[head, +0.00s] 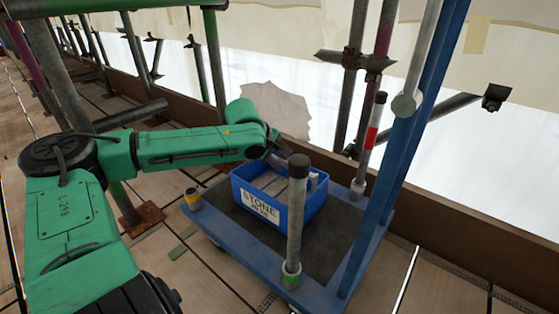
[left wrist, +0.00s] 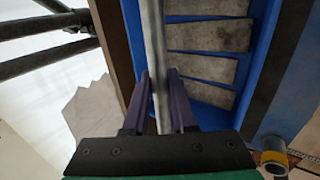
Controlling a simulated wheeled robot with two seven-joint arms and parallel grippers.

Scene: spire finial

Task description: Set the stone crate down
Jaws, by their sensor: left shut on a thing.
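The stone crate (head: 261,207) is an open blue box with a white label reading "STONE" and grey slabs inside. It is upright over the dark deck of the blue trolley (head: 230,243); I cannot tell whether its base touches the deck. My left gripper (head: 275,148) is at the crate's far side, its fingers partly hidden. In the left wrist view my left gripper (left wrist: 160,100) is shut on a grey bar (left wrist: 155,50) that runs along the crate's edge, apparently its handle. The slabs (left wrist: 205,70) lie beside it. My right gripper is out of view.
A grey post with a black cap (head: 297,210) stands at the trolley's near edge, in front of the crate. A yellow-banded stub (head: 192,198) is at its left corner. Scaffold poles surround the trolley.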

